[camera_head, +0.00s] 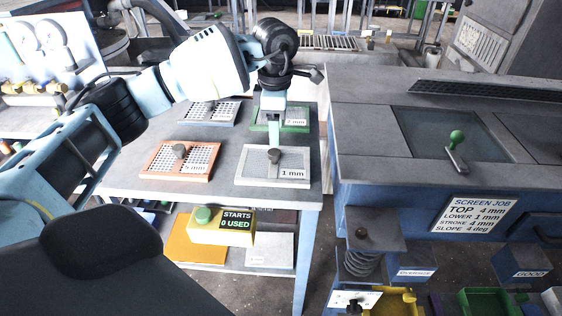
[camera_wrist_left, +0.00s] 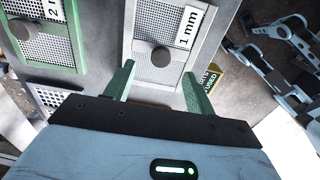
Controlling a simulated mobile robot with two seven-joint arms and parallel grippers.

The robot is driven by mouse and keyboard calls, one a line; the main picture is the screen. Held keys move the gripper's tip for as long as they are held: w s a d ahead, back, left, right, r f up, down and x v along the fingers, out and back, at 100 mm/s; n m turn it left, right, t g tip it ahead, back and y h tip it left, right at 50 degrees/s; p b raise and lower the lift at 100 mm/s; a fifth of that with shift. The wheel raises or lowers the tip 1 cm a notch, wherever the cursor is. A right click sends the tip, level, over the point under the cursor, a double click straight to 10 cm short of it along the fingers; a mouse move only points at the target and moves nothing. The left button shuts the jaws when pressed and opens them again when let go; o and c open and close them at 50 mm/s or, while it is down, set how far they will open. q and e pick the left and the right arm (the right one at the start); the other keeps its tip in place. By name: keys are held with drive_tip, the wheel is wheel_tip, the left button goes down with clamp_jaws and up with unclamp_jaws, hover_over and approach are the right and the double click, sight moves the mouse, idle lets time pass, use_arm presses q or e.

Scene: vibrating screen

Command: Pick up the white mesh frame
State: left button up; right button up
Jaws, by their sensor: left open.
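The white mesh frame (camera_head: 256,174) lies flat on the grey table, with a dark round knob in its middle and a "1 mm" label. It also shows at the top of the left wrist view (camera_wrist_left: 158,22). My left gripper (camera_head: 274,143) reaches down from above, near the frame's knob and its far edge. In the left wrist view its green fingers (camera_wrist_left: 160,82) are spread and empty, with the knob beyond their tips. Whether the fingers touch anything is hard to tell, but the knob is not between them. My right gripper is in no view.
An orange mesh frame (camera_head: 163,168) lies left of the white one; a green "2 mm" frame (camera_head: 297,124) and a blue frame (camera_head: 200,119) lie behind. A blue machine (camera_head: 395,191) with a green-handled hatch stands to the right, across a gap. A lower shelf holds a yellow button box (camera_head: 207,233).

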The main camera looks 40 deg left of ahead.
sight(274, 152)
use_arm(q)
drive_tip(key=shift+s+a+f, duration=0.1)
drive_tip(key=shift+s+f, duration=0.05)
drive_tip(key=shift+f, duration=1.8)
drive_tip(key=shift+s+f, duration=0.1)
drive_tip(key=shift+f, duration=1.85)
drive_tip(key=shift+c, duration=0.3)
clamp_jaws()
